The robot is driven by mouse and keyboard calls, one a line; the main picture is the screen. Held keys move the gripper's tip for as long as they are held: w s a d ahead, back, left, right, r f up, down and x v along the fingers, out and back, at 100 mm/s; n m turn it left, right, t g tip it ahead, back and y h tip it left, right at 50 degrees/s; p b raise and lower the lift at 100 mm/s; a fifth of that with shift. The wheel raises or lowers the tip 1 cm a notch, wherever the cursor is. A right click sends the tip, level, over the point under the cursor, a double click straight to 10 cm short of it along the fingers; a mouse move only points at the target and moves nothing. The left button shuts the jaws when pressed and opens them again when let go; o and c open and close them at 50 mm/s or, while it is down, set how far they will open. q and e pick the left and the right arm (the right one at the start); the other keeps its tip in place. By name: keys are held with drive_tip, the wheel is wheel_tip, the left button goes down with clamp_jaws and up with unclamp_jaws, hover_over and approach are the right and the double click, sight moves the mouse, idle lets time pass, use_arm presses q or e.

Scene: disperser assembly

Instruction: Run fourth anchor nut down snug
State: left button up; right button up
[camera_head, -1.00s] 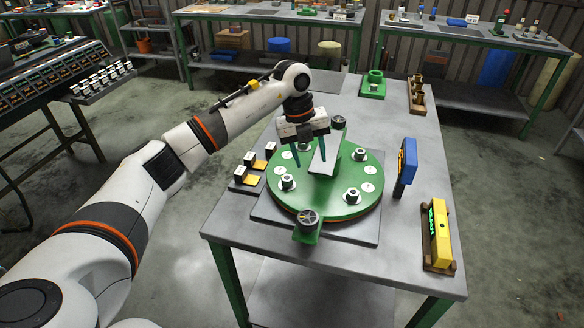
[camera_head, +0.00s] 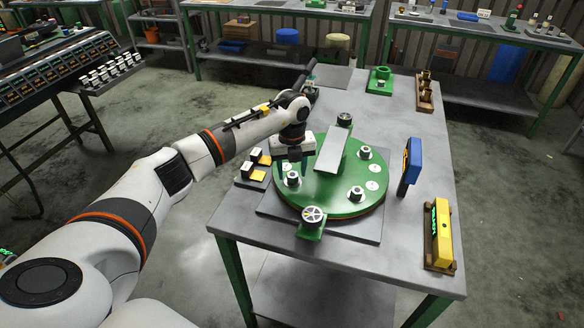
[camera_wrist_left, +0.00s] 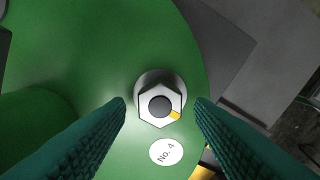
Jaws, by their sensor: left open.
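The green round plate (camera_head: 330,207) sits on a grey base on the table. In the left wrist view a silver hex nut (camera_wrist_left: 147,111) with a yellow mark sits around a dark stud, beside a white "No. 4" label (camera_wrist_left: 166,152). My left gripper (camera_head: 294,167) is low over the plate's far left part; its fingers hide that nut in the head view. In the wrist view the open fingers (camera_wrist_left: 160,104) stand on either side of the nut, apart from it. Other nuts show at the front left (camera_head: 292,179), front right (camera_head: 357,193) and back right (camera_head: 364,153).
Round-headed clamps stand at front (camera_head: 313,216) and back (camera_head: 344,119). A blue tool (camera_head: 412,160) and a yellow device (camera_head: 442,235) stand at the right. Small blocks (camera_head: 250,168) lie at left.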

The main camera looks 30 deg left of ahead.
use_arm(q)
drive_tip(key=shift+f, duration=0.35)
drive_tip(key=c, duration=1)
